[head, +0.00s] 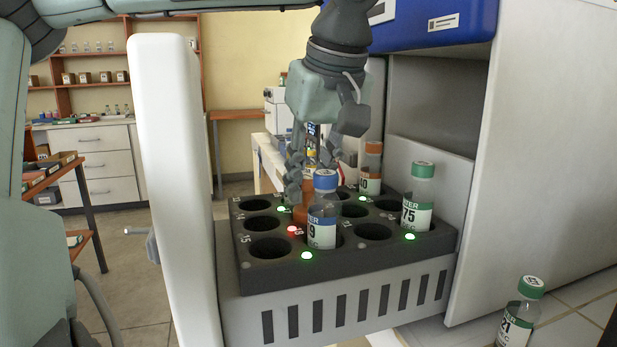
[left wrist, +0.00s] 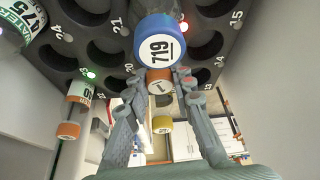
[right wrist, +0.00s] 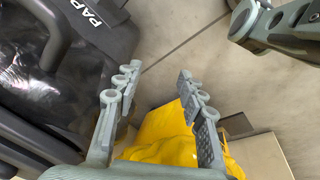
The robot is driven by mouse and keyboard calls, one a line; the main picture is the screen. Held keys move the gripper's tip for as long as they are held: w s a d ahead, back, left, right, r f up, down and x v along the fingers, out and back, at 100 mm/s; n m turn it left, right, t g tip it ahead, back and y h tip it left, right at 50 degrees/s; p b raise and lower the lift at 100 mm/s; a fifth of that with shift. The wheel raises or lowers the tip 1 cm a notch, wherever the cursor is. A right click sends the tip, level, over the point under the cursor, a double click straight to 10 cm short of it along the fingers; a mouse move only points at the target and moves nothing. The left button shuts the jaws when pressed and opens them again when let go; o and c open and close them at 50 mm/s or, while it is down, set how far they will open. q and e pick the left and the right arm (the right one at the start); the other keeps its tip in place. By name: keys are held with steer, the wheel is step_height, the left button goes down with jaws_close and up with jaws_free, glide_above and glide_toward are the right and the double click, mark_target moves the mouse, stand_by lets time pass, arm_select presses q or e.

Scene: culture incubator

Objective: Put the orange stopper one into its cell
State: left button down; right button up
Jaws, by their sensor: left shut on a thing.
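The orange stopper one (left wrist: 160,80) is between the fingertips of my left gripper (head: 309,180) in the left wrist view. My left gripper is shut on it, from above, at the rack (head: 350,265). In the head view an orange part (head: 299,214) shows below the fingers, mostly hidden behind the blue-stoppered bottle (head: 323,220), labelled 719 in the left wrist view. How deep the held item sits in a cell cannot be told. A red light (head: 293,231) glows close by. My right gripper (right wrist: 155,85) is open and empty.
Another orange-stoppered bottle (head: 371,165) and a green-stoppered bottle (head: 419,195) stand in the rack, beside green lights and several empty cells. A second green-stoppered bottle (head: 520,312) stands outside it. A white door panel (head: 175,180) rises to the left; the incubator is at the right.

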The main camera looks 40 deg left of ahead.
arm_select(q)
steer(key=shift+f, duration=0.1)
steer(key=c, duration=1.7)
jaws_free()
steer(key=shift+f, duration=0.1)
steer(key=o, duration=0.4)
arm_select(e)
steer(key=shift+w+d+r, duration=0.3)
steer(key=shift+w+r, duration=0.3)
steer(key=shift+w, duration=0.25)
steer(key=shift+s, duration=0.1)
